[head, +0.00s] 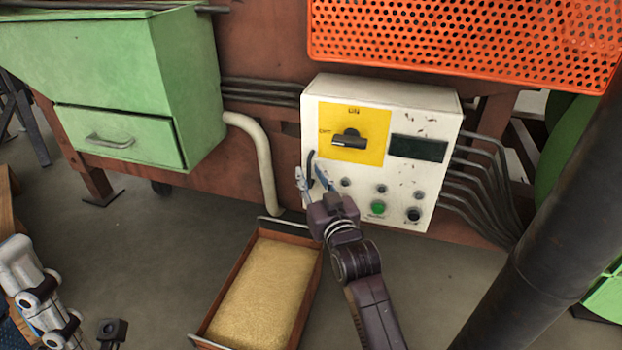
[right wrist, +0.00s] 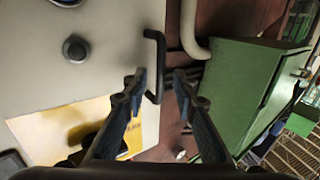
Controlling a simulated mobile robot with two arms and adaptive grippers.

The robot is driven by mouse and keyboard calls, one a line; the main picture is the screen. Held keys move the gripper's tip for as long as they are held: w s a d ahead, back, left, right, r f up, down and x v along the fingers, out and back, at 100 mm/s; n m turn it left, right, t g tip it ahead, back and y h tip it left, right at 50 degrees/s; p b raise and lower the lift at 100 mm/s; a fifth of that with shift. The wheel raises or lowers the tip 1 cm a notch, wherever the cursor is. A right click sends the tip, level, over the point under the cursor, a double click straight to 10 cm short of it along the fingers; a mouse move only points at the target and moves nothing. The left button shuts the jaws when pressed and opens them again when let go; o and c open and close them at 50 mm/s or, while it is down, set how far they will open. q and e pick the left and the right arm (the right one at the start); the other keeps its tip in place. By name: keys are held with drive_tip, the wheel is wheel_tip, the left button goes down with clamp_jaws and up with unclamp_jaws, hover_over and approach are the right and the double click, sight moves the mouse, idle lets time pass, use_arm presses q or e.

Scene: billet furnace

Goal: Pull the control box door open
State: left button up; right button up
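The white control box (head: 380,120) is mounted on the red-brown furnace frame, its front door face looking shut. A dark bar handle (head: 310,163) is on the door's left edge. My right gripper (head: 312,180) is at that edge, just below the handle in the picture. In the right wrist view, the handle (right wrist: 157,62) reaches down between the open fingers of my right gripper (right wrist: 157,88), with visible gaps on both sides. Part of my left gripper (head: 30,285) shows at the lower left; its fingertips cannot be made out.
A tray of yellow grains (head: 229,326) lies below and left of the box. A green cabinet (head: 190,85) with a drawer stands left. A pale pipe (head: 262,160) and conduits flank the box. An orange perforated panel (head: 465,40) hangs above; a dark post (head: 540,245) slants at right.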

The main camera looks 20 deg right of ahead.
clamp_jaws()
idle(0.4)
drive_tip(key=shift+s, duration=0.1)
